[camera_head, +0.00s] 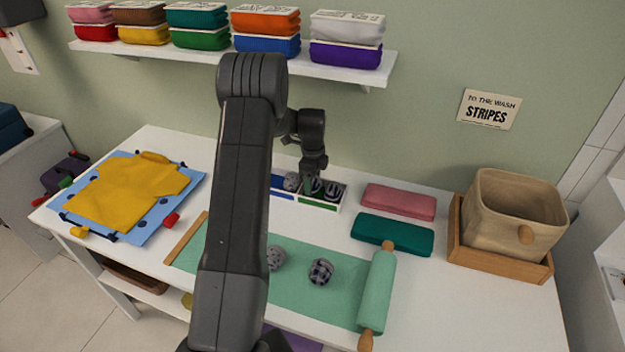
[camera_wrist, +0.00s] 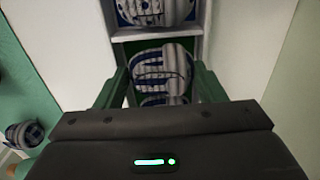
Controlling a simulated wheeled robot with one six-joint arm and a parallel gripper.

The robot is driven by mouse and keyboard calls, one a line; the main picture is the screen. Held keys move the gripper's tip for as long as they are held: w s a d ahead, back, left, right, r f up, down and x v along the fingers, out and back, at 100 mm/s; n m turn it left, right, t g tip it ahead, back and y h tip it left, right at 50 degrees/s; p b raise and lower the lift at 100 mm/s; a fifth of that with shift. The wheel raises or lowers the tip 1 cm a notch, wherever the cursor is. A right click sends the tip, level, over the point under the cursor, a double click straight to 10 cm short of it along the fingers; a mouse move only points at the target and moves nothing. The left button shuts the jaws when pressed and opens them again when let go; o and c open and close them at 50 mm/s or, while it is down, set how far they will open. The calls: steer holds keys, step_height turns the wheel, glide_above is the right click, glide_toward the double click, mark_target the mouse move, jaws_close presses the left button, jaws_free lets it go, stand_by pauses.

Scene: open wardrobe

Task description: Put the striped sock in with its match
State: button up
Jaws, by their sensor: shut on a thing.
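My gripper (camera_head: 312,186) points down over a small white divided box (camera_head: 343,204) at the back of the table. In the wrist view my gripper (camera_wrist: 160,88) is shut on a grey sock with dark stripes (camera_wrist: 163,68), at a green-lined compartment (camera_wrist: 125,50) of the box. I cannot tell whether the sock touches the bottom. Another rolled sock (camera_wrist: 152,10) lies in the neighbouring compartment. In the head view rolled socks show left (camera_head: 291,182) and right (camera_head: 333,190) of my gripper. My fingers partly hide the compartment.
A grey sock (camera_head: 275,257) and a dark checked sock (camera_head: 320,271) lie on the green mat (camera_head: 225,258), with a rolling pin (camera_head: 376,295) at its right end. Folded cloths (camera_head: 398,201) lie right of the box, near a basket (camera_head: 510,225). A wall sign (camera_head: 488,109) reads "TO THE WASH STRIPES".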

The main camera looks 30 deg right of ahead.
steer(key=shift+f, duration=0.2)
stand_by(0.3)
steer(key=o, duration=0.8)
steer(key=shift+c, duration=1.1)
steer(key=shift+r, duration=0.1)
